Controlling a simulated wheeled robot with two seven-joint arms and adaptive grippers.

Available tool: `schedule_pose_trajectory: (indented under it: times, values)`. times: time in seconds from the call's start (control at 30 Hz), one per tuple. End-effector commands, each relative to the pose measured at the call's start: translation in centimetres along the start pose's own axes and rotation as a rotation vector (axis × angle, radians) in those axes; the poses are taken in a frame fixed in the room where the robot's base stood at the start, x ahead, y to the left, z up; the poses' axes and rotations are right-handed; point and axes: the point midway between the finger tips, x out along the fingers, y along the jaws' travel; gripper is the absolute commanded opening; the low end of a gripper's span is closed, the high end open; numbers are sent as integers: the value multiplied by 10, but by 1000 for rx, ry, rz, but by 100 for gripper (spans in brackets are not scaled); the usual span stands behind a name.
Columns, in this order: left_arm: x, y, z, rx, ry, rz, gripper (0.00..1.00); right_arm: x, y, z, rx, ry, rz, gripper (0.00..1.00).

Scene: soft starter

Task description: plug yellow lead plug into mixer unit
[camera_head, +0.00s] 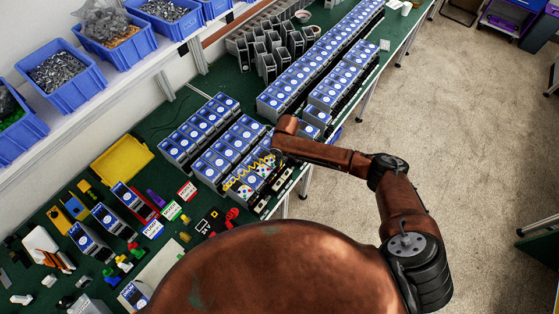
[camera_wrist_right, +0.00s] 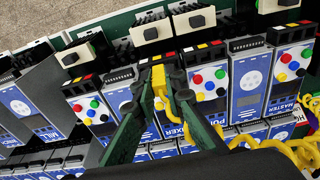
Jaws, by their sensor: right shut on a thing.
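My right gripper (camera_wrist_right: 160,85) is shut on the yellow lead plug (camera_wrist_right: 158,88), which shows between its two green fingers in the right wrist view. The plug is over the row of units; whether it touches a socket I cannot tell. The mixer unit (camera_wrist_right: 171,129) shows its MIXER label just below the plug; the fingers hide much of it. The yellow lead (camera_wrist_right: 285,147) lies in coils at the lower right. In the head view the yellow lead (camera_head: 241,175) zigzags across the units, beside my right gripper (camera_head: 272,155). My left gripper is not in view.
Neighbouring units crowd both sides: a MILL unit (camera_wrist_right: 38,112), a panel with coloured buttons (camera_wrist_right: 208,83), and a MASTER unit (camera_wrist_right: 292,68). Cream-fronted blocks (camera_wrist_right: 194,20) line the bench edge. A yellow tray (camera_head: 121,162) and loose parts lie left. The floor (camera_head: 460,130) at right is clear.

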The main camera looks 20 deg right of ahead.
Motion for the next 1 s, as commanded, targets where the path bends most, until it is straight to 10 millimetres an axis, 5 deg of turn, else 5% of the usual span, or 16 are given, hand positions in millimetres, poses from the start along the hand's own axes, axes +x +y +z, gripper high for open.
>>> schedule_pose_trajectory:
  times: [0.3,0.63,1.0]
  values:
    - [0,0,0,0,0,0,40,0,0,0,0,0,0,31]
    - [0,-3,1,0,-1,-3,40,-4,0,0,1,0,0,31]
    - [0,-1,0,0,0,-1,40,-69,0,0,0,3,1,31]
